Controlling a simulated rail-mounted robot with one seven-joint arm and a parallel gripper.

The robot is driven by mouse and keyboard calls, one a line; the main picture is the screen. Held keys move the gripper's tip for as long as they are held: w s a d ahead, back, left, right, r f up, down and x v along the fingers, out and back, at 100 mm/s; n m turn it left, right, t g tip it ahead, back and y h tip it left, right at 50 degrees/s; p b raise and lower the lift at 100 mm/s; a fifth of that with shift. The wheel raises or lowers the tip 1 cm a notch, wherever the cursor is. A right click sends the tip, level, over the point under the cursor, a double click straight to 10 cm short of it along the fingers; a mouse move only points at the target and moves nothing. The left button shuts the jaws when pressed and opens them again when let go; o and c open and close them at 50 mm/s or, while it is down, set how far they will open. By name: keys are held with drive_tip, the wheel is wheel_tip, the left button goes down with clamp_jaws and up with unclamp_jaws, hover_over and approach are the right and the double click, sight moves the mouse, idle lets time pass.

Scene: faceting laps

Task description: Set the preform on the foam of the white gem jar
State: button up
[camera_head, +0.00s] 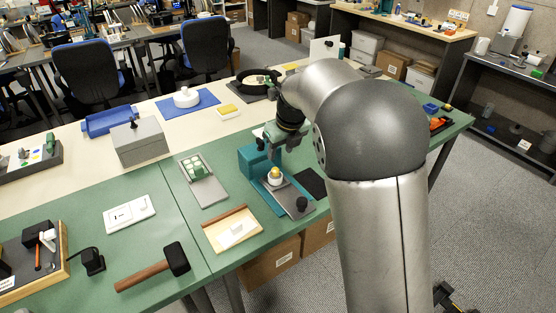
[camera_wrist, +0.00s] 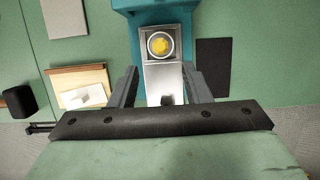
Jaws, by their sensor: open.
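A small yellow piece (camera_head: 275,171), which may be the preform, sits in a white round cup (camera_head: 274,181) on the teal machine (camera_head: 252,161). In the wrist view the yellow piece (camera_wrist: 160,45) lies at the centre of the white ring. I cannot tell for sure whether this cup is the white gem jar. A grey holder (camera_head: 194,167) to its left carries several small round white and green items, too small to make out. My gripper (camera_wrist: 161,70) is open and empty, its two fingers apart over the machine's metal plate, nearer the camera than the cup.
A wooden tray (camera_head: 215,236) with a white block lies left of the machine, and a dark mat (camera_head: 312,183) lies right of it. A black knob (camera_head: 301,204) stands at the plate's front end. A mallet (camera_head: 160,267) and a white case (camera_head: 129,213) lie farther left.

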drive_tip(key=shift+v, duration=1.55)
drive_tip(key=s+d+f+n, duration=0.1)
drive_tip(key=s+d+n, duration=0.4)
drive_tip(key=s+n, duration=0.4)
drive_tip(key=s+d+f+n+g+h, duration=0.1)
drive_tip(key=s+d+n, duration=0.3)
drive_tip(key=s+n, duration=0.6)
drive_tip(key=s+d+f+n+g, duration=0.1)
drive_tip(key=s+d+f+n, duration=0.2)
drive_tip(key=s+n, duration=0.7)
drive_tip(key=s+d, duration=0.2)
drive_tip(key=s, duration=0.2)
drive_tip(key=shift+s+d+h, duration=0.25)
drive_tip(key=shift+d+h, duration=0.05)
drive_tip(key=shift+h, duration=0.1)
